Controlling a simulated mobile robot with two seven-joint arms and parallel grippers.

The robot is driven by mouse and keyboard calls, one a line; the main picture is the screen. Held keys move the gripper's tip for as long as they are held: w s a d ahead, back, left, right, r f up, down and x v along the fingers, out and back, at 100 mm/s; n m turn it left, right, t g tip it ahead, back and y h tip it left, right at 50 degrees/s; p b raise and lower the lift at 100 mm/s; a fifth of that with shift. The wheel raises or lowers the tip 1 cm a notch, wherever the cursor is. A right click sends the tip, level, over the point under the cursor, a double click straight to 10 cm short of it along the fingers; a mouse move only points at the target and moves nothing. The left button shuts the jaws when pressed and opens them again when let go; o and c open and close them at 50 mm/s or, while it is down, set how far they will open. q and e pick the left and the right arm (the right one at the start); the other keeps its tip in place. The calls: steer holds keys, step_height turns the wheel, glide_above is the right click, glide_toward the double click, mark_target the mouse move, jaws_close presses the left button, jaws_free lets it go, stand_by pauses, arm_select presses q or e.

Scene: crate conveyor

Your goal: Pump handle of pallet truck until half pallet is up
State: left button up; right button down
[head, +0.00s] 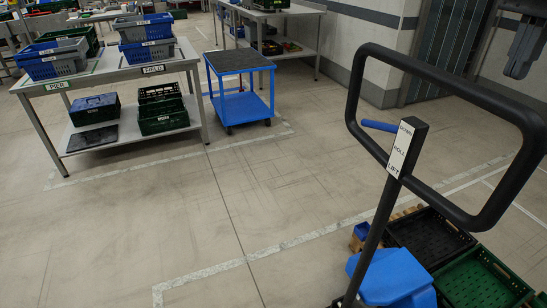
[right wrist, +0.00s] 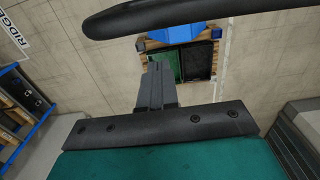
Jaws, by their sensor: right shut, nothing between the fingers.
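The pallet truck's black looped handle (head: 455,82) fills the right side of the head view, on a dark shaft (head: 375,235) tilted to the right. A blue lever (head: 379,126) sits beside a label reading DOWN, ROLL, LIFT. The truck's blue body (head: 395,277) is at the shaft's foot. The half pallet (head: 358,244) shows only as bits of wood, mostly hidden by crates. My right gripper (head: 517,68) is at the upper right, apart from the handle. In the right wrist view its shut, empty fingers (right wrist: 157,82) point toward the handle bar (right wrist: 150,16).
A black crate (head: 430,237) and a green crate (head: 482,280) stand on the pallet. A blue trolley (head: 240,85) and a table (head: 130,68) with crates stand at the back left. A wall (head: 385,50) is behind the handle. The middle floor is clear.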

step_height(320, 180, down, 9)
steer(key=b, duration=0.2)
arm_select(q)
step_height(320, 180, down, 12)
steer(key=w+d+b, duration=0.2)
steer(key=b, duration=1.2)
steer(key=shift+d+r+h, duration=0.2)
steer(key=shift+d+h, duration=0.2)
arm_select(e)
steer(key=s+a+f, duration=0.4)
steer(key=s+a, duration=0.1)
steer(key=a, duration=1)
steer(key=s+a+f, duration=0.4)
steer(key=s+a, duration=0.2)
steer(key=a, duration=0.9)
steer(key=s+a+f, duration=0.4)
steer(key=s+a, duration=0.1)
steer(key=a, duration=1)
steer(key=shift+s+a+f, duration=0.15)
steer(key=shift+s+a, duration=0.15)
steer(key=shift+a, duration=0.1)
arm_select(q)
steer(key=shift+d, duration=0.1)
